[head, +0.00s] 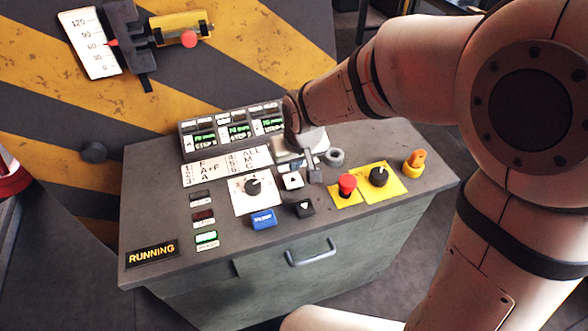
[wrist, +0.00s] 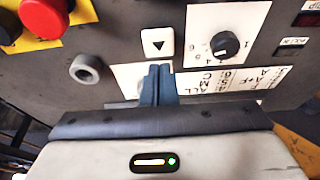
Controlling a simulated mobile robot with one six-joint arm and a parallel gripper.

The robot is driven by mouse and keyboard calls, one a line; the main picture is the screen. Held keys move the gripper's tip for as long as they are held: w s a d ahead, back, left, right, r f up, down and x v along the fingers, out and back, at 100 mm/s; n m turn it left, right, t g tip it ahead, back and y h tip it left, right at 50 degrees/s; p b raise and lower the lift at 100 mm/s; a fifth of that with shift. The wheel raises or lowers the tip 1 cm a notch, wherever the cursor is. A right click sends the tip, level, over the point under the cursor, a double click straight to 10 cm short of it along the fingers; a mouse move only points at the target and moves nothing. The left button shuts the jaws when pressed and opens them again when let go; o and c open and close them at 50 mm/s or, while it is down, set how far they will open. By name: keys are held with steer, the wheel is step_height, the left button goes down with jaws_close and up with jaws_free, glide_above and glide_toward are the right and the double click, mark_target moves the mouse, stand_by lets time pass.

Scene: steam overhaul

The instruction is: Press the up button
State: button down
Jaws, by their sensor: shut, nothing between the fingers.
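The up button (head: 292,180) is a white square key with a black arrow on the sloped top of the grey console. It also shows in the wrist view (wrist: 158,44), where its arrow appears upside down, just beyond my fingertips. My gripper (head: 314,178) is shut and empty, its dark fingers close together just right of the button in the head view. In the wrist view the fingertips (wrist: 160,68) stand just below the button, apart from its face in the picture. I cannot tell their height above the panel. A black arrow button (head: 304,208) sits in front of the white one.
A rotary selector (head: 252,186) and a blue button (head: 263,219) lie left. A grey ring (head: 334,156), red emergency button (head: 347,184), black knob (head: 380,176) and orange switch (head: 414,160) lie right. Display boxes (head: 233,130) stand behind.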

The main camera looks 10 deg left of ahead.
steer(key=a+v, duration=0.1)
steer(key=v, duration=0.6)
steer(key=shift+d+r, duration=0.25)
steer(key=shift+d, duration=0.15)
stand_by(4.2)
steer(key=s+d+m+h, duration=0.1)
steer(key=s+d+m, duration=0.2)
steer(key=d, duration=0.9)
steer(key=s+d+m, duration=0.3)
steer(key=s+d, duration=0.4)
steer(key=d, duration=0.6)
steer(key=shift+s+r+h, duration=0.35)
steer(key=shift+h, duration=0.05)
steer(key=shift+a, duration=0.1)
